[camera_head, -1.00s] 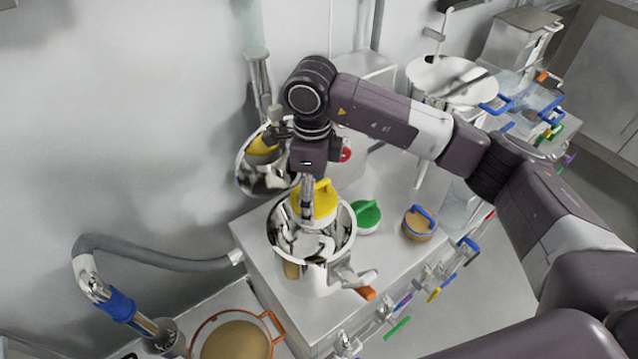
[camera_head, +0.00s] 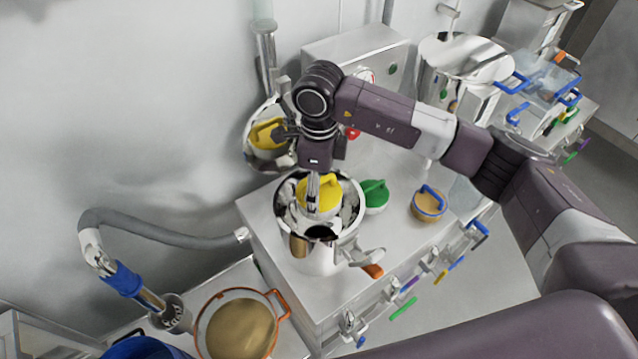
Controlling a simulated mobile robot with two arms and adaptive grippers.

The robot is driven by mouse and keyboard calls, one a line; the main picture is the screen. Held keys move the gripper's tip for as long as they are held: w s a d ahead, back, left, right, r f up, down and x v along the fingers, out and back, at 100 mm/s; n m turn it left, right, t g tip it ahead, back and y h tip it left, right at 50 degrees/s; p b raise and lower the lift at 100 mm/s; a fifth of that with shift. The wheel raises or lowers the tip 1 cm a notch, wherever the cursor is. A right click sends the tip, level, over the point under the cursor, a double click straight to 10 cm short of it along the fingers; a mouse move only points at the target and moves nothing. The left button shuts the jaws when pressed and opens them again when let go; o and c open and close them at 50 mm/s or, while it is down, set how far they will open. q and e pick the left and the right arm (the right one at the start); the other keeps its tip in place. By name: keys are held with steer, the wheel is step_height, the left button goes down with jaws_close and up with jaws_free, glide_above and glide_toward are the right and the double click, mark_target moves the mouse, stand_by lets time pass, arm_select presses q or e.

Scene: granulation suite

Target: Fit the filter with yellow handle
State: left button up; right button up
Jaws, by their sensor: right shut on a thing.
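The filter with the yellow handle (camera_head: 322,196) is at the mouth of an open steel vessel (camera_head: 348,232) on the steel bench. My right gripper (camera_head: 314,188) points down from above and is shut on the yellow filter. The filter sits within the vessel's rim as seen from above; I cannot tell whether it is seated. A green-handled filter (camera_head: 374,195) stands on the bench just right of the vessel. A blue-handled filter (camera_head: 429,204) stands farther right. My left gripper is not in view.
A tilted steel lid (camera_head: 262,158) stands behind the vessel. A large steel pot (camera_head: 462,68) is at the back right. An orange-rimmed sieve with tan powder (camera_head: 240,328) and a grey hose (camera_head: 165,236) are at lower left. Coloured handles line the bench front.

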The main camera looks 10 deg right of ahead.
steer(key=shift+f+b, duration=0.6)
steer(key=shift+f, duration=0.9)
step_height(320, 180, down, 2)
steer(key=shift+f+b, duration=0.1)
steer(key=shift+b, duration=0.5)
steer(key=shift+f+b, duration=1.7)
steer(key=shift+b, duration=0.05)
steer(key=o, duration=1.3)
steer(key=shift+o, duration=0.2)
step_height(320, 180, up, 12)
steer(key=shift+r, duration=0.1)
